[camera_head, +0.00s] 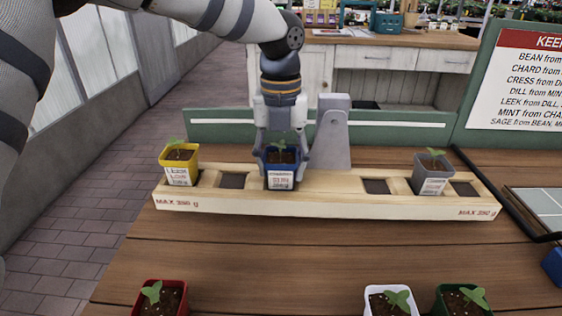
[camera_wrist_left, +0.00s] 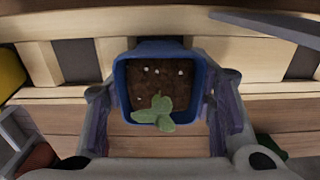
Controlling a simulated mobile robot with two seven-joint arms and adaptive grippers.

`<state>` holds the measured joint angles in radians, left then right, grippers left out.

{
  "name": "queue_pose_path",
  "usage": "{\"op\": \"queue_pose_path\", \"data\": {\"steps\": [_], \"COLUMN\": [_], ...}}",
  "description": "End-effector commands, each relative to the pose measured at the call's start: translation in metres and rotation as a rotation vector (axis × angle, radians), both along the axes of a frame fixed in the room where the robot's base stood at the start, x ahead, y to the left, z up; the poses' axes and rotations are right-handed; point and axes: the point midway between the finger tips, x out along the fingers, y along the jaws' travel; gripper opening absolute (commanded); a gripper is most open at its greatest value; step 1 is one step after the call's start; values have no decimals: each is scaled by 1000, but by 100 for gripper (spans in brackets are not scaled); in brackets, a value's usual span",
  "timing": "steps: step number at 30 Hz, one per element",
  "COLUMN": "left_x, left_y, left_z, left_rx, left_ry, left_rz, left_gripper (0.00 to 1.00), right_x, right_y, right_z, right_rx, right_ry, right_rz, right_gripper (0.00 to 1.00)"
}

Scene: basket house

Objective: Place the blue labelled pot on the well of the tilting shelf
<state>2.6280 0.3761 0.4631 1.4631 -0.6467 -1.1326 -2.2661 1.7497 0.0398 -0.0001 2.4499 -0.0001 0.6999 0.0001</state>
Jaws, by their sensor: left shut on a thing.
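The blue pot (camera_head: 280,178), with a white label and a green seedling, is between the fingers of my left gripper (camera_head: 281,158). The gripper is shut on it from above, and the wrist view shows a finger on each side of the pot (camera_wrist_left: 119,100). The pot is upright at a well left of the middle of the wooden tilting shelf (camera_head: 330,206). I cannot tell whether its base rests in the well. A yellow labelled pot (camera_head: 180,168) stands at the shelf's left end and a grey labelled pot (camera_head: 433,180) towards its right end.
Dark empty wells (camera_head: 232,181) show along the shelf. A grey pivot bracket (camera_head: 333,130) rises behind it. Red (camera_head: 173,287), white (camera_head: 378,296) and dark green (camera_head: 441,298) pots stand at the front. A sign board (camera_head: 520,90) stands at the right. The table between is clear.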

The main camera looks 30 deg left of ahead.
Motion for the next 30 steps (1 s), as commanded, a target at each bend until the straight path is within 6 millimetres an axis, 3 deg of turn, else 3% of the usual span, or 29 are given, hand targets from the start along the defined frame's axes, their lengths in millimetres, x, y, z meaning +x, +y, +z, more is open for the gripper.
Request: {"op": "queue_pose_path", "data": {"steps": [2, 3, 5, 16, 24, 30], "left_x": [0, 0, 0, 0, 1, 1], "left_y": [0, 0, 0, 0, 0, 0], "left_z": [-2, -2, -2, 5, 75, 112], "left_rx": [0, 1, 1, 0, 1, 1], "left_ry": [0, 0, 0, -1, -5, 0], "left_rz": [0, 0, 0, 0, 1, 1], "left_gripper": [9, 57, 70, 70, 70, 70], "right_x": [1, 0, 0, 0, 1, 1], "right_y": [0, 0, 0, 0, 0, 0], "right_z": [0, 0, 0, 0, 1, 1], "right_rx": [0, 0, 0, 0, 0, 0], "right_ry": [-2, -1, -1, 0, -4, -2], "right_rz": [0, 0, 0, 0, 0, 0], "right_gripper": [70, 70, 70, 70, 70, 70]}}
